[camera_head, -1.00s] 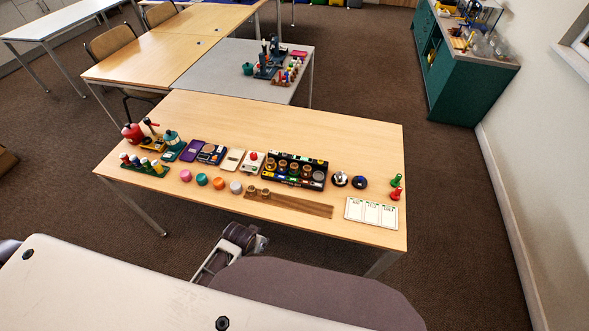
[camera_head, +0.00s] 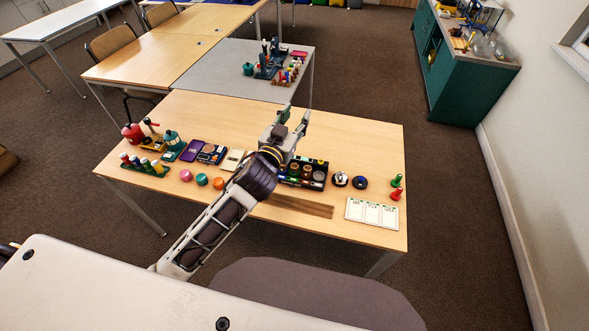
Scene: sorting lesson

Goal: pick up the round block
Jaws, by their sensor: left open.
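Small round blocks stand in a row near the front edge of the wooden table (camera_head: 330,115): a pink one (camera_head: 186,175), a teal one (camera_head: 201,180) and an orange one (camera_head: 218,183). I cannot tell which of them the task means. A white one seen earlier beside the orange one is hidden behind my left arm. My left gripper (camera_head: 294,117) is open and empty, above the middle of the table, beyond the row of blocks. Its fingers point away from me. My right gripper is not in view.
A dark rack (camera_head: 315,177) with cups is partly hidden by my arm. A brown strip (camera_head: 302,206) and a white card (camera_head: 371,213) lie near the front edge. A red pot (camera_head: 132,133) and jars stand left. The table's back part is clear.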

